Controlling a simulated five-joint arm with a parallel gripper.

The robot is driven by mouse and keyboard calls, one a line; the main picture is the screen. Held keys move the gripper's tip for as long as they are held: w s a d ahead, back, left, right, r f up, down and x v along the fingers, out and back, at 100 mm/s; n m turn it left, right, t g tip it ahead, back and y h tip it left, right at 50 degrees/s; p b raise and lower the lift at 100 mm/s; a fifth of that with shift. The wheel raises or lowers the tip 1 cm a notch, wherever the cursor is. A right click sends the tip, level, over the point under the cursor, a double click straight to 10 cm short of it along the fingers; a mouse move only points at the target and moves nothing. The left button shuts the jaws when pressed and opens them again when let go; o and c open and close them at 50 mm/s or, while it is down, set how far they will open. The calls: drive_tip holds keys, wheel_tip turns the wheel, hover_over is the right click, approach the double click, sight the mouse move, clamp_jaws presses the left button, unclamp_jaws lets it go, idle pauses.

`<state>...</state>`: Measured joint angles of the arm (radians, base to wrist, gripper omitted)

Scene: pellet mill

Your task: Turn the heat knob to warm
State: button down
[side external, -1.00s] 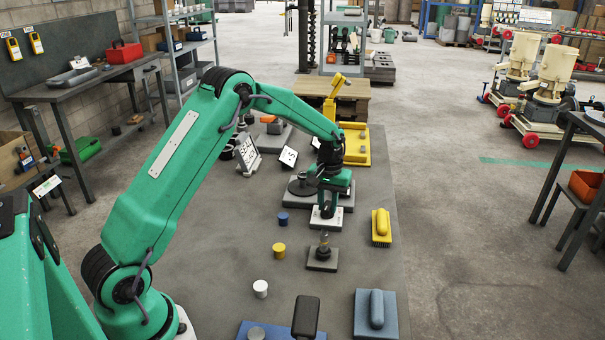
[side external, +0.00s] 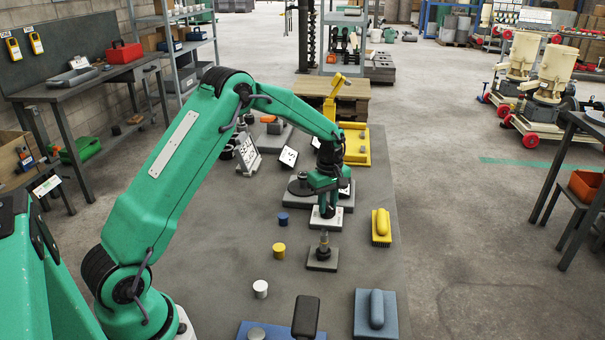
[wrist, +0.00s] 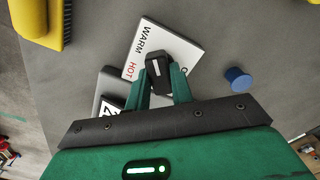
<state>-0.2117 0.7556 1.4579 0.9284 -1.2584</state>
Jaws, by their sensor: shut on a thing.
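The heat knob (wrist: 157,72) is black with a short white line on top. It stands on a white plate (wrist: 185,50) printed WARM in black, HOT in red, and a partly hidden label starting with O. My gripper (wrist: 160,82) is shut on the knob, a green finger on each side. The knob's line points up the wrist picture, toward the WARM side of the plate; its exact alignment is hard to judge. In the side external view my gripper (side external: 326,205) is down over the white plate (side external: 318,223), and its fingers mostly hide the knob.
A grey base with a dark round part (side external: 299,187) stands close behind the plate.

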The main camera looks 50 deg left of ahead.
sight(328, 205)
drive_tip(key=shift+r+n, duration=0.1)
drive_tip(key=shift+n, duration=0.5)
drive_tip(key=c, duration=1.2)
unclamp_jaws()
drive_tip(key=shift+r, duration=3.9)
